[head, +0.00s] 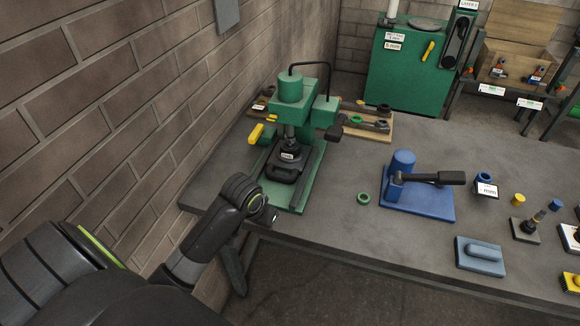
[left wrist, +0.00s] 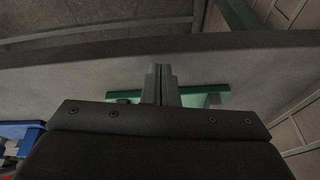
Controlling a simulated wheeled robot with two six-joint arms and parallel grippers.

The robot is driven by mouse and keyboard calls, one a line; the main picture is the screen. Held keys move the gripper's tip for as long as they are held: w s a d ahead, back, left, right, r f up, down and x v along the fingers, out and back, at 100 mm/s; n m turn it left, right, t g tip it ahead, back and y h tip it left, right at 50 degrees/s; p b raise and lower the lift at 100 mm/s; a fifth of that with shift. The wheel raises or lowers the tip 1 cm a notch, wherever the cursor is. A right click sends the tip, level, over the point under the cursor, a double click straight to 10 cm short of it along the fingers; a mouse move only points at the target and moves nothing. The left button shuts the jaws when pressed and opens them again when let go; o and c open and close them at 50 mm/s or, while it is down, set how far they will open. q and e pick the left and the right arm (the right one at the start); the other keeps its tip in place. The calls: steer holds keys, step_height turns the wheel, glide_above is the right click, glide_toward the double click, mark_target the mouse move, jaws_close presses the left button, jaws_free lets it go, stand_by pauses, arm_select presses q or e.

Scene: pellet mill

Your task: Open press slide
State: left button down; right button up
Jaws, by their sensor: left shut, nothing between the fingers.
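The green press (head: 291,100) stands on the table near the brick wall, with a round cap on top and a ram pointing down. Its long green base (head: 312,178) runs toward the table's front edge. Black parts with a small white label show below the ram; I cannot clearly separate the slide there from my dark gripper body. My left arm reaches in from the left to the front of the press. In the left wrist view my left gripper (left wrist: 160,85) has its fingers together and empty, with a strip of green base behind them. The fingertips are hidden in the head view.
A yellow handle (head: 256,133) sticks out left of the press. A green ring (head: 363,198) and a blue tool with a black lever on a blue plate (head: 420,205) lie to the right. A grey-blue block (head: 480,252) is near the front edge. Bare table lies between.

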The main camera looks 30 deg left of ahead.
arm_select(q)
steer(key=shift+n, duration=0.3)
steer(key=w+r, duration=0.1)
steer(key=w, duration=0.1)
steer(key=w+a+r, duration=0.1)
steer(key=w, duration=0.3)
steer(key=shift+w+a+r, duration=0.1)
steer(key=shift+a+r, duration=0.15)
steer(key=shift+r, duration=0.15)
steer(key=n, duration=0.1)
glide_toward(287, 160)
steer(key=s, duration=0.5)
steer(key=x, duration=0.3)
steer(key=p+x, duration=0.1)
steer(key=x, duration=0.5)
steer(key=shift+w+d+r, duration=0.15)
steer(key=shift+w+d, duration=0.15)
steer(key=shift+w, duration=0.05)
